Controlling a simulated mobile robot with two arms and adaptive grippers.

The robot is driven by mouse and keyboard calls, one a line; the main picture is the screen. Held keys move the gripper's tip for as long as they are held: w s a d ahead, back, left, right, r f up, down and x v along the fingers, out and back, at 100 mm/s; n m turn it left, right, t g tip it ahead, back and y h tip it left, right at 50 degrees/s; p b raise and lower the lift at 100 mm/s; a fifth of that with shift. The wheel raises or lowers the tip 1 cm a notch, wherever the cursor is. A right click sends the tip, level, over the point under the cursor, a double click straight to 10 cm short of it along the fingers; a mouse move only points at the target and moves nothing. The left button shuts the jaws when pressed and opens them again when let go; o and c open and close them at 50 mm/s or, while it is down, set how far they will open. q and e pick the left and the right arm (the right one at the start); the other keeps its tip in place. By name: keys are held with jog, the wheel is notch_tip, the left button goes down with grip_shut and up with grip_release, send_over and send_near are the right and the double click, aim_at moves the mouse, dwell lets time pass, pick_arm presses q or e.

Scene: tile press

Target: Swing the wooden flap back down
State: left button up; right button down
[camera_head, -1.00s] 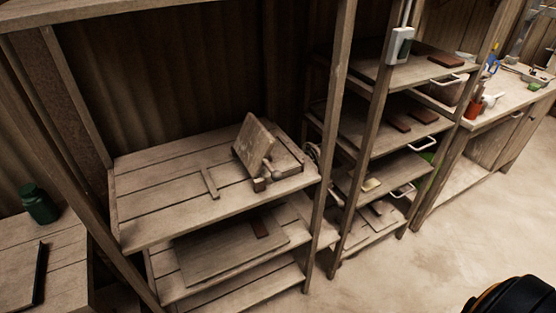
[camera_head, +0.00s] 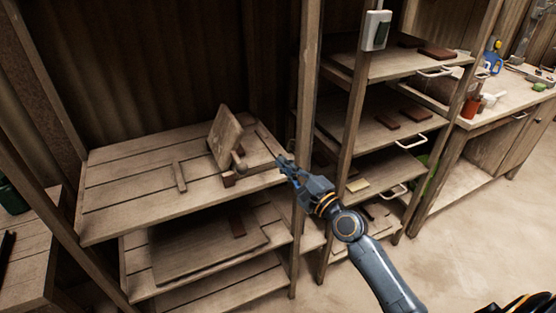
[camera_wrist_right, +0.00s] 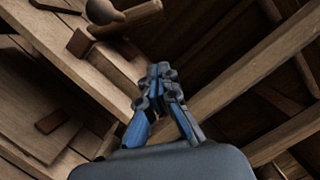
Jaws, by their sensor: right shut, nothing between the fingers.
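The wooden flap (camera_head: 224,138) of the tile press stands raised, tilted a little back from upright, on the upper shelf (camera_head: 125,190). A handle with a rounded knob (camera_head: 239,166) and a small reddish-brown block (camera_head: 228,180) are at its foot. The knob also shows at the top of the right wrist view (camera_wrist_right: 101,11), with the reddish block (camera_wrist_right: 80,43) beside it. My right gripper (camera_head: 283,162) is shut and empty, to the right of the press at the shelf's right edge, apart from the flap. My left gripper is not in view.
A wooden post (camera_head: 303,130) rises close by my right gripper. A loose wooden strip (camera_head: 179,176) lies left of the flap. A rack (camera_head: 385,120) with several shelves and white handles stands to the right. The shelf's left part is clear.

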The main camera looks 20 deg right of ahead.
aim_at(229, 145)
jog(key=w+a+r+p, duration=0.2)
jog(key=w+a, duration=0.3)
jog(key=w, duration=0.3)
jog(key=shift+a+r+p, duration=0.35)
jog(key=shift+p, duration=0.45)
jog(key=shift+w, duration=0.1)
